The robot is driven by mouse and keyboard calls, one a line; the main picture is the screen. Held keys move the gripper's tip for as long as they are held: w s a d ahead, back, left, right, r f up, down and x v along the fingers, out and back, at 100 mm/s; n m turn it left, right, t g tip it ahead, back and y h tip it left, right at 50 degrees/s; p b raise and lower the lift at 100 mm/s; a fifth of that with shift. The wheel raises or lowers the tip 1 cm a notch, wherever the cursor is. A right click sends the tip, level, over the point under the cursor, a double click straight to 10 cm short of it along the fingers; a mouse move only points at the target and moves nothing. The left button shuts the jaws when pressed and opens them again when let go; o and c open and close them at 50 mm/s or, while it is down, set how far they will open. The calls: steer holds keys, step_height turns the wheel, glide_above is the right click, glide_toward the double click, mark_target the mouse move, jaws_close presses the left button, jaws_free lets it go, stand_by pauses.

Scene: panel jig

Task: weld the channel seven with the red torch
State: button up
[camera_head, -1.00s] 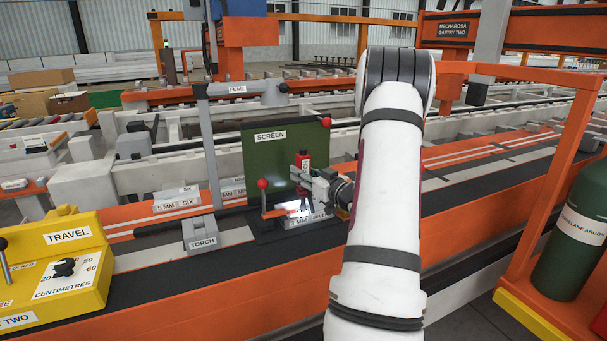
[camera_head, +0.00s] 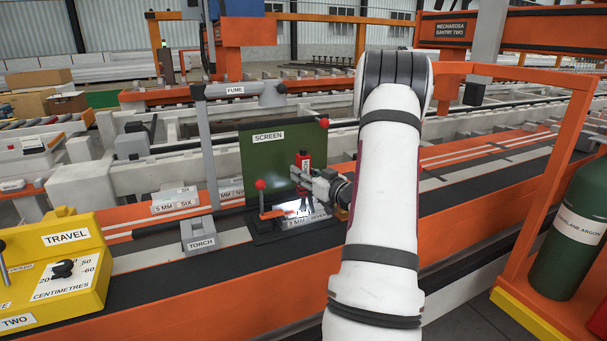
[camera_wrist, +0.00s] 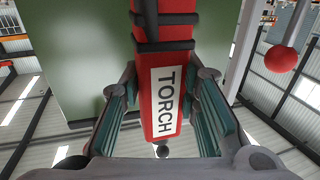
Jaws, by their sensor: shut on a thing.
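My gripper (camera_wrist: 160,115) is shut on the red torch (camera_wrist: 163,95), with a finger pad on each side of its labelled body in the wrist view. In the head view the red torch (camera_head: 305,159) is upright in front of the green screen (camera_head: 275,150). Channel seven (camera_head: 305,222) lies on the dark bed below the torch, its label partly readable. A bright white glow shows at the torch's lower end, over the channel. The exact tip is lost in the glare.
A red-knobbed clamp (camera_head: 261,185) stands left of the glow. The empty torch stand (camera_head: 200,243), channel six (camera_head: 177,204) and yellow travel box (camera_head: 62,262) are farther left. The fume arm (camera_head: 237,91) hangs above. A green argon bottle (camera_head: 570,235) stands right.

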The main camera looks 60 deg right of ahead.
steer(key=shift+s+d+p, duration=0.45)
steer(key=shift+d+p, duration=0.05)
steer(key=shift+d, duration=0.25)
steer(key=shift+s+d+p, duration=0.45)
steer(key=shift+d+p, duration=0.05)
steer(key=shift+d, duration=0.25)
steer(key=shift+s+d+p, duration=0.45)
steer(key=shift+d+p, duration=0.05)
steer(key=shift+d, duration=0.25)
stand_by(5.8)
